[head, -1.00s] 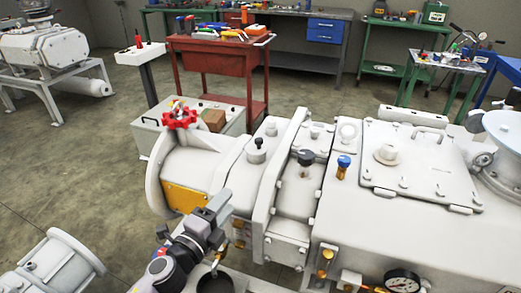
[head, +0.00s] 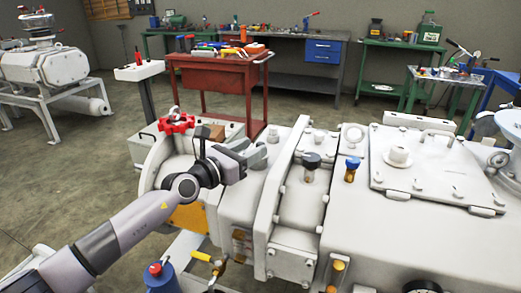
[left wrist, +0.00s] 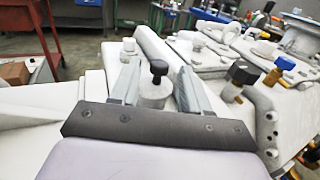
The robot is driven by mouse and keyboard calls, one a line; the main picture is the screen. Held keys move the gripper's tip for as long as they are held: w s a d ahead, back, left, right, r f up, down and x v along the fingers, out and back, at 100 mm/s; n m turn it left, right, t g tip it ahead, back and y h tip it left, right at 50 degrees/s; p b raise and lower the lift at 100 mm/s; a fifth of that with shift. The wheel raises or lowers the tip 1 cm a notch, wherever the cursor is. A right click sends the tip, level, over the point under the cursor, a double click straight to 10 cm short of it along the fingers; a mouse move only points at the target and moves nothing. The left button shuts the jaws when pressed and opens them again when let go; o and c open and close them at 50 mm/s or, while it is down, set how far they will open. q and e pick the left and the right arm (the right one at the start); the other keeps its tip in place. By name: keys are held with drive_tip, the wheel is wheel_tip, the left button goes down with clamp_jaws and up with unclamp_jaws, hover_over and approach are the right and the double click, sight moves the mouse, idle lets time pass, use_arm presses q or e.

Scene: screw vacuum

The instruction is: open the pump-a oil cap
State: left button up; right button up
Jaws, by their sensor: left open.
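A small cap with a black T-shaped knob (left wrist: 158,68) stands on a short light-grey cylinder (left wrist: 153,94) on the white pump (head: 372,232). In the left wrist view it shows between the two fingers of my left gripper (left wrist: 158,70), with a gap on each side. No label tells that it is the oil cap. My right gripper is not in view.
A black knob (head: 311,162) and a blue knob (head: 352,165) stand on the pump to the right of my gripper. A red handwheel (head: 177,124) is at left. A yellow-handled valve (head: 203,257) is in front. A red tool cart (head: 215,78) stands behind.

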sight(261, 143)
use_arm(q)
drive_tip(key=b+x, duration=0.2)
drive_tip(key=x, duration=0.1)
drive_tip(key=shift+w+d+f, duration=0.15)
drive_tip(key=shift+d, duration=0.05)
drive_tip(key=shift+w+d+b, duration=0.2)
drive_tip(key=shift+b, duration=0.15)
clamp_jaws()
